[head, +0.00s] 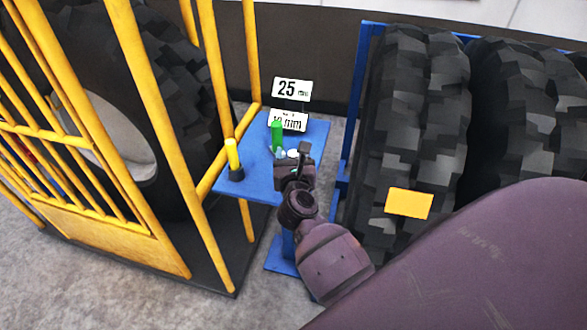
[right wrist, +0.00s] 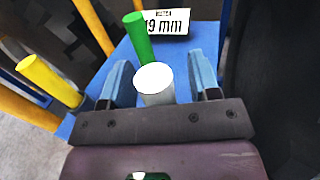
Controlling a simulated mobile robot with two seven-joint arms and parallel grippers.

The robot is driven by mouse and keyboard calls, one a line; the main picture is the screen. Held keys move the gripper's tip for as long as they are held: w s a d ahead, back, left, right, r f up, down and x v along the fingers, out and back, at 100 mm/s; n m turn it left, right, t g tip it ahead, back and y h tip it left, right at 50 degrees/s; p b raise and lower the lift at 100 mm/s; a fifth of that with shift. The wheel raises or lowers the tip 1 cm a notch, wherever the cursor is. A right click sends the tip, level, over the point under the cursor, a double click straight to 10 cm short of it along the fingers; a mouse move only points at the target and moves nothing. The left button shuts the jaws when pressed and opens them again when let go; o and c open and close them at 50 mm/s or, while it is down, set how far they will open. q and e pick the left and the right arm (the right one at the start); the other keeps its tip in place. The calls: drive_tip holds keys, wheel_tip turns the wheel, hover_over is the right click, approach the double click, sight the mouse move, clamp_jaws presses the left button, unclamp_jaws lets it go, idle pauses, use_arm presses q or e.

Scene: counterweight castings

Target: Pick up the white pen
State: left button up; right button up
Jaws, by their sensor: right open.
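The white pen (right wrist: 154,84) shows end-on as a pale round top in the right wrist view, between the two blue fingers of my right gripper (right wrist: 161,76). The fingers are apart, with a visible gap on each side of it. In the head view its white top (head: 293,153) is small at the tip of my right gripper (head: 291,157), over the blue stand. The pen's lower part is hidden by the gripper. My left gripper is not in view.
A green cylinder (head: 277,134) stands just behind the white pen, and a yellow one (head: 233,154) in a dark base stands left on the blue stand (head: 262,185). Signs (head: 291,88) rise behind. A yellow cage (head: 160,140) is left; large tyres (head: 415,110) are right.

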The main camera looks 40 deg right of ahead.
drive_tip(key=c, duration=0.9)
drive_tip(key=shift+o, duration=0.2)
drive_tip(key=shift+r, duration=0.1)
